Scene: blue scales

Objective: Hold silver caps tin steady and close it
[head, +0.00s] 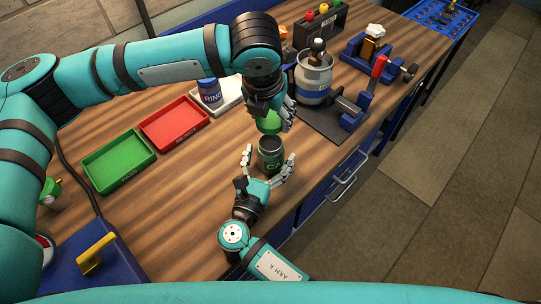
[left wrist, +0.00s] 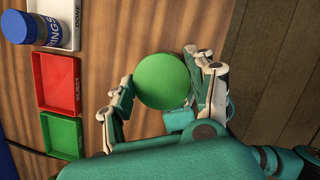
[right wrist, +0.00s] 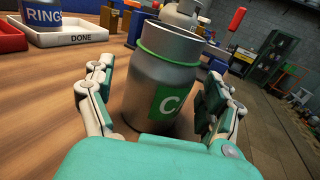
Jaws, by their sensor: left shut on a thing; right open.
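The caps tin (head: 269,160) stands upright and open-topped on the wooden bench. It is dark silver with a green label, and it shows large in the right wrist view (right wrist: 160,85). My left gripper (head: 270,112) is shut on a round green lid (head: 269,124), held above the tin and apart from it. The lid fills the middle of the left wrist view (left wrist: 162,81) and hides the tin there. My right gripper (head: 266,170) is open, with its fingers on either side of the tin; I cannot tell whether they touch it.
A green tray (head: 118,160) and a red tray (head: 174,123) lie to the left. A blue-lidded RINGS jar (head: 209,92) stands on the white DONE tray (right wrist: 75,36). A silver canister (head: 313,75) and a blue clamp device (head: 352,112) stand at the right, near the bench edge.

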